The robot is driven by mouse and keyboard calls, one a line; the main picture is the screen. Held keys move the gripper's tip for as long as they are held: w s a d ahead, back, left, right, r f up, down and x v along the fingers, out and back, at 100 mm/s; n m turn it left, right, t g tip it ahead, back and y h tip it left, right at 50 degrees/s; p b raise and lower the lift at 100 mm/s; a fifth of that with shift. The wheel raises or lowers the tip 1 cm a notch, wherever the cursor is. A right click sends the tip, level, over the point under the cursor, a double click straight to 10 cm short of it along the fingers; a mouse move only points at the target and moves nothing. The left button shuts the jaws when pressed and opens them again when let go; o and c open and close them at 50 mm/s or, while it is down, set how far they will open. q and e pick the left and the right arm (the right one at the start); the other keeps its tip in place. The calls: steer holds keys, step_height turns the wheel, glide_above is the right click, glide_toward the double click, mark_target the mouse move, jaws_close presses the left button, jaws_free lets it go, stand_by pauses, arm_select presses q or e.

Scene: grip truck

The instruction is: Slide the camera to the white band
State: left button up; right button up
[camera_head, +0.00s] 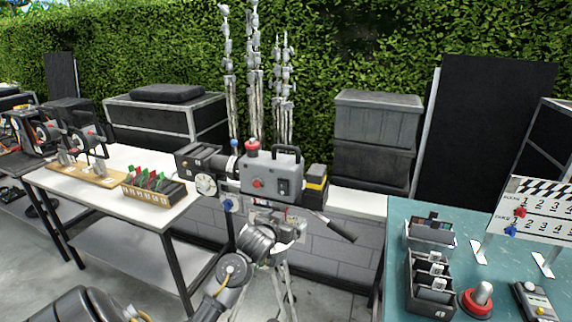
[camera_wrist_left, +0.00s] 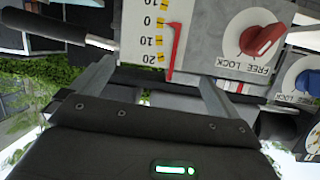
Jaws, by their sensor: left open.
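The grey film camera (camera_head: 262,178) with a top handle sits on a tripod head (camera_head: 262,210) in the middle of the head view. My left gripper (camera_head: 290,228) is just below the camera, at the tripod head. In the left wrist view my left gripper (camera_wrist_left: 155,78) is open, its two fingers apart with nothing clearly held between them. Ahead of it is a grey panel (camera_wrist_left: 200,30) with a scale, a red pointer (camera_wrist_left: 174,50), a red FREE/LOCK knob (camera_wrist_left: 258,38) and a blue knob (camera_wrist_left: 306,80). I cannot make out a white band for certain.
A black handle (camera_head: 340,230) sticks out right of the tripod head. A white table (camera_head: 110,170) with a card box (camera_head: 150,195) stands left. A teal table (camera_head: 395,270) with trays, a red button (camera_head: 477,297) and a clapperboard (camera_head: 535,210) stands right. Grey cases (camera_head: 375,125) stand behind.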

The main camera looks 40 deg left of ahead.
mark_target(285, 149)
arm_select(q)
steer(key=s+a+r+n+t+y+p, duration=0.1)
steer(key=a+r+t, duration=0.1)
steer(key=r, duration=0.8)
steer(key=s+a+r+t+y, duration=0.1)
steer(key=r, duration=0.9)
steer(key=p+x, duration=0.3)
steer(key=x, duration=0.7)
steer(key=shift+r, duration=0.2)
steer(key=shift+w+a+f+p, duration=0.1)
steer(key=shift+w+a+p, duration=0.1)
steer(key=shift+w+p, duration=0.35)
arm_select(e)
steer(key=shift+s+r, duration=0.25)
steer(key=shift+r, duration=1.1)
steer(key=shift+s+r, duration=0.2)
steer(key=shift+r, duration=1.1)
arm_select(q)
steer(key=shift+w, duration=0.1)
